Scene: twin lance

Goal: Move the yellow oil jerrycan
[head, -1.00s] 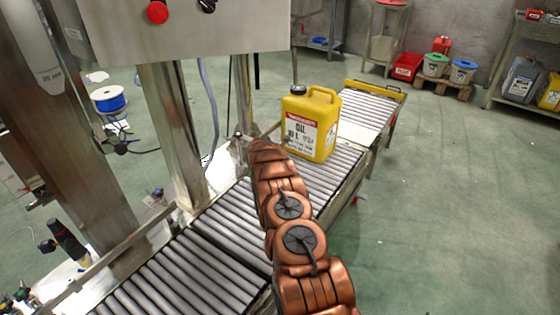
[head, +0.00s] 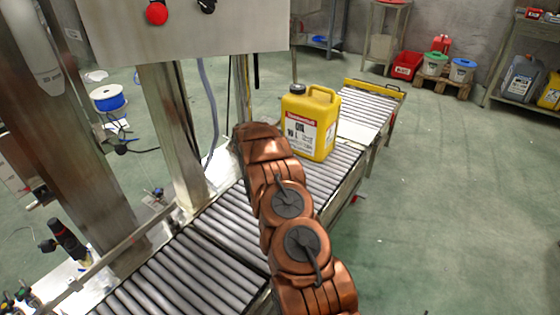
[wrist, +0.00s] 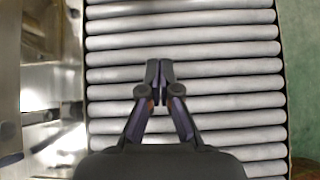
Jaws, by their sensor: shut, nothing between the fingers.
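The yellow oil jerrycan (head: 312,122) stands upright on the roller conveyor (head: 240,220) in the head view, with a black cap and a white and red label. My copper-coloured arm reaches up beside it and covers part of the conveyor and a little of the label side. In the wrist view my gripper (wrist: 159,70) points at bare rollers, its fingers together and empty. The jerrycan is not in the wrist view. My gripper itself is hidden in the head view.
A metal post (head: 172,135) and a control box (head: 180,25) stand left of the conveyor. A yellow end stop (head: 375,88) closes the far end. Shelves, buckets and a red bin (head: 406,65) stand at the back. The green floor at right is clear.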

